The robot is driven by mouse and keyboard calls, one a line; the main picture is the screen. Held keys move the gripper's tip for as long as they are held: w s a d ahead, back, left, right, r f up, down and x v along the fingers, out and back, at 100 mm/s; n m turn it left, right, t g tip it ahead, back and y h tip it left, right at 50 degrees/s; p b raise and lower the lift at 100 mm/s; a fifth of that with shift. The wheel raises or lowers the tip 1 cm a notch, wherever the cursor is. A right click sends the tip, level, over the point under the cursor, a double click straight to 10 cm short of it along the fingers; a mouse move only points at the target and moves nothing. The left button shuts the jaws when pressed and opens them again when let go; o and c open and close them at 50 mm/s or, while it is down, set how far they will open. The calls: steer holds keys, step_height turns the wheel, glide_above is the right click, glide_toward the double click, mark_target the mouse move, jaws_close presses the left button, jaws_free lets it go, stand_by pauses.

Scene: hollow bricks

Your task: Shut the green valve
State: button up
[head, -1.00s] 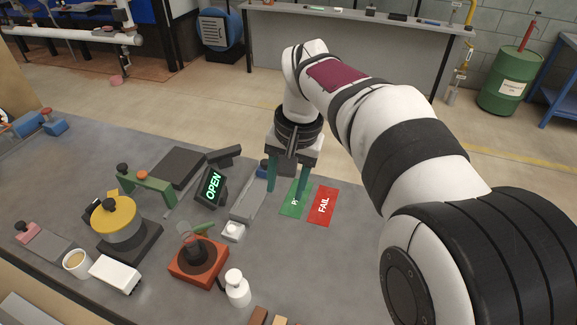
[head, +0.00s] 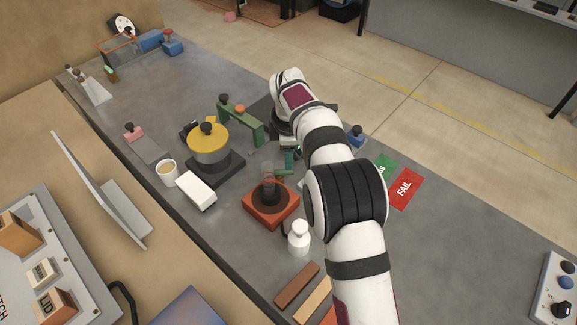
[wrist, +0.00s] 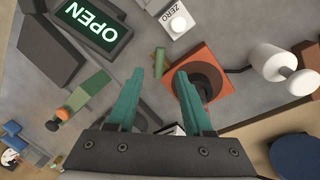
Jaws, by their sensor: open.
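A short green handle (head: 284,172), which I take to be the valve's, shows beside a dark round fitting on an orange-red square base (head: 257,209). In the wrist view the green handle (wrist: 159,62) appears just beyond and between my fingertips. The orange-red base (wrist: 222,67) is to its right there. My gripper (wrist: 158,82) has teal fingers spread apart with nothing between them. In the head view my arm mostly hides the gripper. A display reading OPEN (wrist: 93,27) shows at the wrist view's upper left.
A green bracket with an orange knob (head: 240,122) and a yellow drum (head: 208,146) stand to the left. A white bottle (head: 299,238), a white box (head: 196,189) and a cup (head: 167,172) are near the base.

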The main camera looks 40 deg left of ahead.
mark_target(288, 172)
steer(key=f, duration=0.5)
steer(key=w+a+f, duration=0.1)
steer(key=f, duration=0.1)
steer(key=shift+f, duration=0.2)
jaws_close()
